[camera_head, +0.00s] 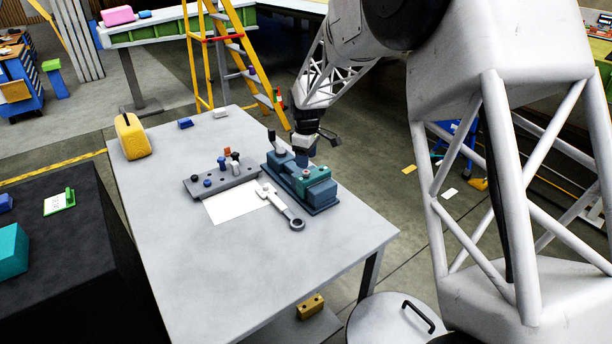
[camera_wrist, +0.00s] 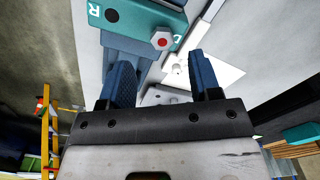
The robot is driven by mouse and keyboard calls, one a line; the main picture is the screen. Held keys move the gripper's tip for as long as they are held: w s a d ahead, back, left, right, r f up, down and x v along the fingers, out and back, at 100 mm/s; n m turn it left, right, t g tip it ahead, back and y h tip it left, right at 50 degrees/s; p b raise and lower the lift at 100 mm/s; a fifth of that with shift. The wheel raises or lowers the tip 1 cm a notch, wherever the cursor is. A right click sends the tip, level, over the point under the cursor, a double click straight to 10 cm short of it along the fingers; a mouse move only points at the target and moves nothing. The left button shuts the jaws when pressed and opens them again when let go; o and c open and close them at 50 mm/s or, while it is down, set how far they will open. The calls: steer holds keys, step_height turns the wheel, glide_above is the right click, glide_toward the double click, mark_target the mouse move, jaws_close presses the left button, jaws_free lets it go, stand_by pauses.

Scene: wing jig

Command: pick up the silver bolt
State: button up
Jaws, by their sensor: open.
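A silver hex bolt head with a red centre (camera_wrist: 162,40) sits on the teal jig block (camera_wrist: 140,16) in the wrist view, close to a letter mostly cut off. In the head view the teal jig (camera_head: 318,189) stands on the table, with a small reddish spot on top. My gripper (camera_head: 301,155) is over the back of the jig, pointing down. In the wrist view its two blue fingers (camera_wrist: 161,62) are apart with nothing held between them. The bolt head appears beyond the fingertips, in line with the gap. The bolt's shank is hidden.
On the grey table (camera_head: 190,260), a wrench (camera_head: 286,209) lies in front of the jig, partly over white paper (camera_head: 232,207). A grey rack (camera_head: 222,180) with several coloured pegs stands left. A yellow object (camera_head: 132,137) is at the far-left corner. The table's front is clear.

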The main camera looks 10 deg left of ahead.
mark_target(306, 172)
steer(key=shift+s+f, duration=0.15)
steer(key=shift+f, duration=2.45)
steer(key=c, duration=1)
steer(key=shift+r, duration=0.7)
steer(key=shift+s+d+r, duration=0.1)
steer(key=shift+s+r, duration=0.1)
steer(key=shift+r, duration=0.4)
steer(key=shift+s+d+r, duration=0.1)
steer(key=shift+s+r, duration=0.1)
steer(key=shift+r, duration=0.35)
steer(key=s+d, duration=0.2)
steer(key=s, duration=0.5)
steer(key=s+d+r, duration=0.1)
steer(key=s+d, duration=0.2)
steer(key=s, duration=0.4)
steer(key=shift+d+r, duration=0.15)
steer(key=shift+d, duration=0.1)
